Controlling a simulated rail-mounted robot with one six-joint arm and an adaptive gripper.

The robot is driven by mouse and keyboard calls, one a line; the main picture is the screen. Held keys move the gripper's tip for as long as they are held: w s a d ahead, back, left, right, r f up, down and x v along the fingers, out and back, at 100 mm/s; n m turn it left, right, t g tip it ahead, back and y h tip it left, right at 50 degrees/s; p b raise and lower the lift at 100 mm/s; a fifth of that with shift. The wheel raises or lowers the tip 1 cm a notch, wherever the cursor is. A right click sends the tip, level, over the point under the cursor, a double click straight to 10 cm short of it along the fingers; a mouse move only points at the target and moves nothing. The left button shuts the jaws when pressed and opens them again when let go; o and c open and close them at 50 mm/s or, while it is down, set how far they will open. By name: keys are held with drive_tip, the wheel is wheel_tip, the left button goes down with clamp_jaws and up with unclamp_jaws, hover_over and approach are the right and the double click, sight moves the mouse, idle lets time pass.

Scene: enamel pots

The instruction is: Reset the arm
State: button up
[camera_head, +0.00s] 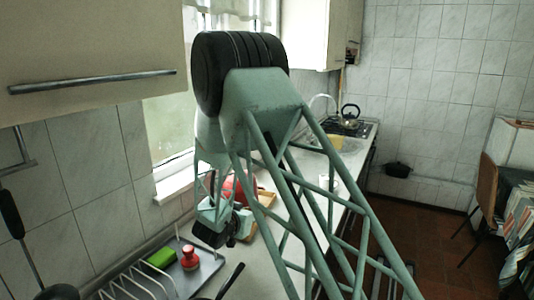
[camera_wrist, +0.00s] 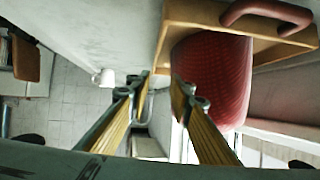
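My arm (camera_head: 320,200) is a pale green lattice that rises across the middle of the head view and bends down at a black joint. My gripper (camera_wrist: 160,82) shows in the wrist view as two yellow fingers with dark tips. The tips are apart with nothing between them. In the head view, the wrist end hangs low over the counter and its fingers cannot be made out. A red dotted pot (camera_wrist: 212,75) is just right of the fingers in the wrist view, against a wooden piece (camera_wrist: 185,14). In the head view the red pot (camera_head: 243,184) is partly hidden behind my arm.
A dish rack (camera_head: 130,284), a green sponge (camera_head: 161,258) and a red bottle (camera_head: 190,260) are at the near left. A white mug (camera_head: 330,184) stands farther along the counter. A kettle (camera_head: 349,113) is on the stove. A cabinet (camera_head: 90,50) overhangs at left. A chair (camera_head: 486,190) is at right.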

wheel_tip(320, 180, up, 10)
drive_tip(key=s+d+f+y, duration=0.1)
drive_tip(key=s+y, duration=0.1)
drive_tip(key=y, duration=0.1)
drive_tip(key=s+d+r+n+g+y, duration=0.2)
drive_tip(key=s+d+r, duration=0.2)
drive_tip(key=s+r, duration=0.55)
drive_tip(key=s+d+r+n+g+y, duration=0.1)
drive_tip(key=s+d+r, duration=0.3)
drive_tip(key=s+r, duration=0.55)
drive_tip(key=s+d+g, duration=0.1)
drive_tip(key=s+d, duration=0.5)
drive_tip(key=s, duration=0.9)
drive_tip(key=s+d+g+h, duration=0.1)
drive_tip(key=s+d, duration=0.5)
drive_tip(key=s, duration=0.9)
drive_tip(key=s+d+n+g+h, duration=0.1)
drive_tip(key=s+d+g, duration=0.2)
drive_tip(key=s, duration=1.2)
drive_tip(key=d+r, duration=0.1)
drive_tip(key=d, duration=0.2)
drive_tip(key=shift+d, duration=0.4)
drive_tip(key=shift+w, duration=0.1)
